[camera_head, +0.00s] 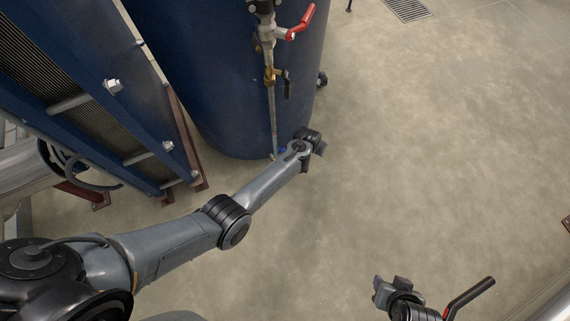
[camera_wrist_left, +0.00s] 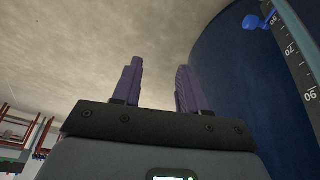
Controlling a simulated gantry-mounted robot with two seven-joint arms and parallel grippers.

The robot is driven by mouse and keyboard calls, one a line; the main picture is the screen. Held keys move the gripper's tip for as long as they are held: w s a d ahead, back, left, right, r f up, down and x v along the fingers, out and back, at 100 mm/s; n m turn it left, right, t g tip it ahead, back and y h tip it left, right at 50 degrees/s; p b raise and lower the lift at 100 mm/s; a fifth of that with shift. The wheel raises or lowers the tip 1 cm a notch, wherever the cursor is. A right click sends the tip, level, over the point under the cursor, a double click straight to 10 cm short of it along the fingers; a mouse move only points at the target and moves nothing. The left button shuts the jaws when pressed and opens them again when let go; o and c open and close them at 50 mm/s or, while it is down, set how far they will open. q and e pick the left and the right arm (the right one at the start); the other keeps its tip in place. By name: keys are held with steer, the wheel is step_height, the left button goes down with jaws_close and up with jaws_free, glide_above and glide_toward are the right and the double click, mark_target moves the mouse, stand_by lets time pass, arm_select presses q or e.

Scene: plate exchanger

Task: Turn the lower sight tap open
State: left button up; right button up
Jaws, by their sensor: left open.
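A small blue tap handle (camera_head: 281,152), which appears to be the lower sight tap, shows at the foot of the thin sight tube (camera_head: 272,120) on the blue tank. My arm partly hides it. The handle also shows in the left wrist view (camera_wrist_left: 255,21), at the upper right, beside the numbered scale (camera_wrist_left: 292,45). My left gripper (camera_head: 318,146) is close to the right of the handle and apart from it. Its fingers (camera_wrist_left: 158,88) are spread and empty in the left wrist view. My right gripper (camera_head: 391,287) is low in the head view, far from the tank; its jaw state is unclear.
A red lever (camera_head: 303,22) and a brass fitting with a black lever (camera_head: 287,85) sit higher on the tank (camera_head: 210,80). The plate exchanger (camera_head: 90,90) stands at left. A black lever (camera_head: 470,297) is beside my right gripper.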

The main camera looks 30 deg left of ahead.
arm_select(q)
steer(key=s+a+f+n+y+p, duration=0.1)
steer(key=s+a+f, duration=0.3)
steer(key=s, duration=0.3)
steer(key=s+a+f+n, duration=0.1)
steer(key=s+a+f, duration=0.3)
steer(key=s, duration=0.4)
steer(key=b+x, duration=0.3)
steer(key=x, duration=0.1)
steer(key=b+x, duration=0.4)
steer(key=shift+w+a+f, duration=0.1)
steer(key=shift+a+f, duration=0.1)
steer(key=shift+f, duration=0.05)
steer(key=shift+b+x, duration=0.85)
steer(key=shift+x, duration=0.1)
steer(key=shift+a, duration=0.1)
jaws_close()
